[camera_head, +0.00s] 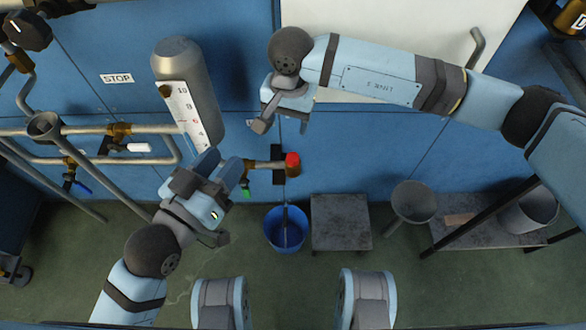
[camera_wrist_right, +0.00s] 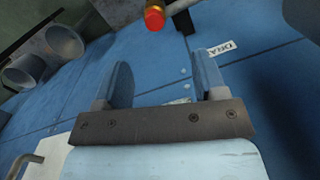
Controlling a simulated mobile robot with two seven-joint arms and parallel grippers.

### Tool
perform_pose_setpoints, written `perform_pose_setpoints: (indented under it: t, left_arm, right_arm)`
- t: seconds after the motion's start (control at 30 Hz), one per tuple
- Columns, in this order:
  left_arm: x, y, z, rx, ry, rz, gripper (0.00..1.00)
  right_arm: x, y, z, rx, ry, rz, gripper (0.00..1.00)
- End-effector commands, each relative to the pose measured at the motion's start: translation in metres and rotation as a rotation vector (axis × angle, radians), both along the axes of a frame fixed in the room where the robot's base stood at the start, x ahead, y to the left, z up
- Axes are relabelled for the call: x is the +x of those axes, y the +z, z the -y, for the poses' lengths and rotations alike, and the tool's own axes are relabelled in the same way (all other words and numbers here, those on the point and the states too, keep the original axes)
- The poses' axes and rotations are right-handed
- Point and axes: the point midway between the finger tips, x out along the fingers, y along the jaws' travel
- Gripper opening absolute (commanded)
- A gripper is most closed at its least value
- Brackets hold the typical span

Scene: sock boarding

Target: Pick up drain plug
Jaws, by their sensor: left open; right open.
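A red plug (camera_head: 292,164) caps the end of a short brass pipe (camera_head: 265,164) that sticks out from the blue wall panel; I take it as the drain plug. It also shows at the top of the right wrist view (camera_wrist_right: 154,18), beyond the fingers. My left gripper (camera_head: 220,164) is open, left of the brass pipe and apart from the red plug. My right gripper (camera_head: 282,122) is open and empty, above the red plug in the head view. Its fingers (camera_wrist_right: 163,68) show spread in the right wrist view.
A blue bucket (camera_head: 285,238) stands on the floor below the plug, beside a grey metal stand (camera_head: 341,222). A green-handled valve part (camera_head: 247,190) hangs by the pipe. A grey cylinder with a scale (camera_head: 188,75) and pipes (camera_head: 90,130) fill the left. A funnel (camera_head: 414,202) stands right.

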Motion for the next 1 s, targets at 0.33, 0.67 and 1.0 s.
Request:
perform_pose_setpoints:
  t: [0.33, 0.67, 1.0]
  left_arm:
    - [-0.003, -0.015, 0.004, -0.005, -0.029, -0.006, 0.43]
    - [-0.004, -0.036, 0.006, 0.032, -0.053, -0.073, 0.43]
    - [0.0, -0.052, 0.004, 0.073, -0.061, -0.063, 0.43]
  right_arm:
    - [0.009, -0.047, 0.009, -0.052, 0.022, 0.039, 0.65]
    - [0.009, -0.095, 0.008, -0.048, 0.021, 0.041, 0.65]
    - [0.006, -0.129, 0.011, -0.048, 0.019, 0.039, 0.65]
